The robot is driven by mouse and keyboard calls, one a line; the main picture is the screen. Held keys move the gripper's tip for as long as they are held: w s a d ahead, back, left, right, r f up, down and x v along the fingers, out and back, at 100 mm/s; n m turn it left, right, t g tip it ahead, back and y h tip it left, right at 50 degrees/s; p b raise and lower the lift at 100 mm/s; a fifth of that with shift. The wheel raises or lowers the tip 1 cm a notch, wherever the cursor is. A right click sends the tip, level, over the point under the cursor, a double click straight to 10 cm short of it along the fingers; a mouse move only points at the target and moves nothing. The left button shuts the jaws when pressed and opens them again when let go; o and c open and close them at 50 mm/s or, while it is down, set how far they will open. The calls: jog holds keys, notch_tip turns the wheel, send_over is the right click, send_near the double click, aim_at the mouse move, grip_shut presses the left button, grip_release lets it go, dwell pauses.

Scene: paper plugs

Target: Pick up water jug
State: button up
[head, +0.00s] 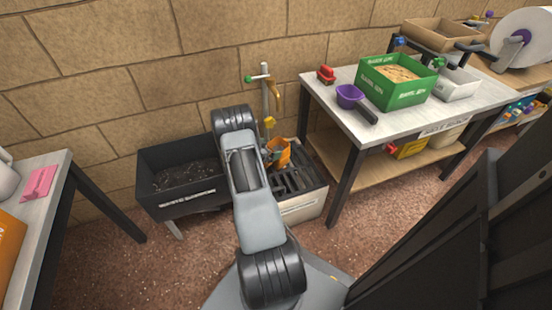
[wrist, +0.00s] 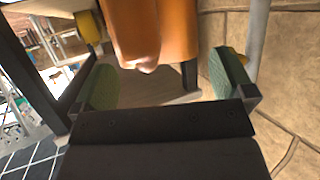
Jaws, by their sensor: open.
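The water jug, an orange vessel (head: 284,149), stands at the grated stand below the tap, partly hidden behind my arm in the head view. In the wrist view the orange jug (wrist: 170,30) fills the top middle, just beyond my gripper (wrist: 165,72). My gripper's two green-padded fingers are spread wide, one on each side of the jug's line. No grip on the jug shows. In the head view my arm hides most of the gripper.
A brass tap (head: 275,98) on a standpipe rises behind the jug. A dark soil bin (head: 165,206) is left of the grated stand (head: 306,203). A white-topped table (head: 345,118) with a green box (head: 398,82) is at right; another table (head: 45,205) is at left.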

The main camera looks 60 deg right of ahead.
aim_at(285, 145)
jog(key=b+x, duration=0.2)
jog(key=x, duration=0.2)
jog(key=shift+s+f, duration=0.15)
jog(key=shift+f, duration=0.1)
jog(key=shift+s+d+b, duration=0.1)
jog(key=shift+d+b, duration=0.2)
jog(key=shift+d, duration=0.2)
jog(key=shift+r, duration=0.1)
jog(key=c, duration=1)
